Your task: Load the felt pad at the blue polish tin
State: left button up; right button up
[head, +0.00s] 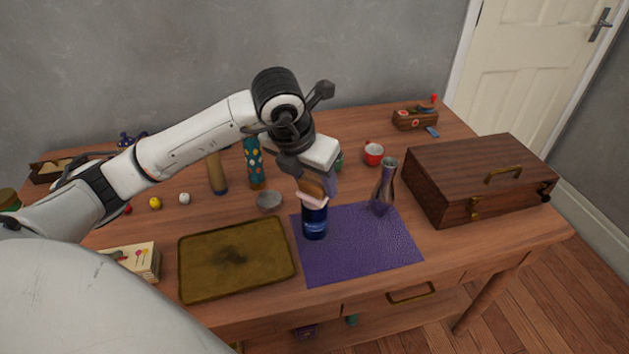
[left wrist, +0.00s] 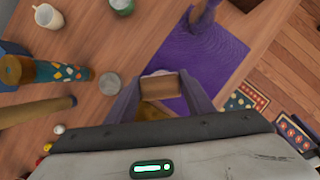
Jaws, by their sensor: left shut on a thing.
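My left gripper (head: 318,188) is shut on the felt pad (head: 313,202), a pale pinkish pad under a tan wooden block. The block (left wrist: 160,86) shows between the fingers in the left wrist view, with a pale edge beyond it. The blue polish tin (head: 314,226) stands upright at the left edge of the purple cloth (head: 355,255). The pad is right at the tin's top and hides its opening. I cannot tell whether they touch. The tin is hidden in the left wrist view. My right gripper is not in view.
A silver vase (head: 384,187) stands on the cloth, right of the tin. A brown tray (head: 236,258) lies left, a wooden chest (head: 480,180) right. The cloth's front is clear.

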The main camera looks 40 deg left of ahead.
aim_at(316, 181)
pick_arm(q)
jog(key=shift+r+p, duration=1.5)
jog(key=shift+r, duration=1.25)
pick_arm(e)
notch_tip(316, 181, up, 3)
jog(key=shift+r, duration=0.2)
pick_arm(q)
jog(key=shift+s+d+f+m+h, duration=0.2)
jog(key=shift+d+f+m+h, duration=0.1)
jog(key=shift+m, duration=0.4)
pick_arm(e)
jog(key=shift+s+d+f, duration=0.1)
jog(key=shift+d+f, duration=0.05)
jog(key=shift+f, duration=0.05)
pick_arm(q)
jog(key=s+d+m+g, duration=0.4)
jog(key=s+m, duration=0.1)
jog(key=m, duration=1.2)
jog(key=s+d+m+g, duration=0.4)
jog(key=s+d+m, duration=0.1)
jog(key=m, duration=1.3)
jog(key=shift+s+d+r+g, duration=0.2)
jog(key=shift+s+r+g, duration=0.2)
jog(key=shift+s, duration=0.15)
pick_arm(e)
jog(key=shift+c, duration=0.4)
